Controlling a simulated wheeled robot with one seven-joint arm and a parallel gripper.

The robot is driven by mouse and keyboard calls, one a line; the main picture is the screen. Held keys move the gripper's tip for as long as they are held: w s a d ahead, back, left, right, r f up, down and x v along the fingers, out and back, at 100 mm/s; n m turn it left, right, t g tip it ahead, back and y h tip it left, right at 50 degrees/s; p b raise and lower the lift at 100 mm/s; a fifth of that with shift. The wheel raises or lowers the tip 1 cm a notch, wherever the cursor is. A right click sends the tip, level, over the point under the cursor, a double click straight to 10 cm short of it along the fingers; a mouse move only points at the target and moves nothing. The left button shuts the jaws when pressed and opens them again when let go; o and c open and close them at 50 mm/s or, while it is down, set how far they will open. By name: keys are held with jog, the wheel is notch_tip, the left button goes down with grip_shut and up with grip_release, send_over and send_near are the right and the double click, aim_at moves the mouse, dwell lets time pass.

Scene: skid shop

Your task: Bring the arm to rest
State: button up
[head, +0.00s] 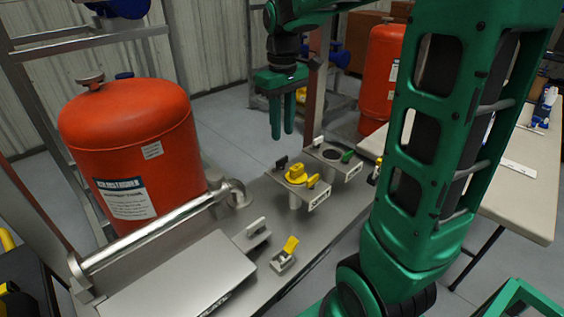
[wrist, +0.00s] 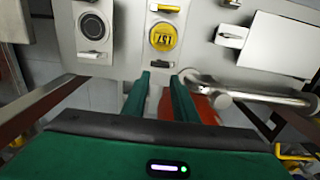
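My gripper (head: 282,130) hangs fingers-down in the head view, in the air above the far part of the grey metal skid deck (head: 228,253). In the wrist view my gripper (wrist: 161,80) has its two green fingers apart with nothing between them, so it is open and empty. My green arm fills the right of the head view and hides part of the deck. The fingers touch nothing that I can see.
A yellow-topped clamp (head: 290,245) sits nearer. A large red tank (head: 130,145) and silver pipe (head: 150,232) are left. A pale table (head: 530,190) is right.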

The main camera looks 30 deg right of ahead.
jog(key=s+d+f+m, duration=0.1)
jog(key=s+f+m, duration=0.1)
jog(key=s, duration=0.6)
jog(key=s+d+f+m, duration=0.1)
jog(key=s+f+m, duration=0.1)
jog(key=s, duration=0.6)
jog(key=s+d+f+m, duration=0.2)
jog(key=s+f+m, duration=0.1)
jog(key=s, duration=0.6)
jog(key=shift+m, duration=0.8)
jog(key=shift+w, duration=0.2)
jog(key=shift+w+f, duration=0.2)
jog(key=shift+w, duration=0.3)
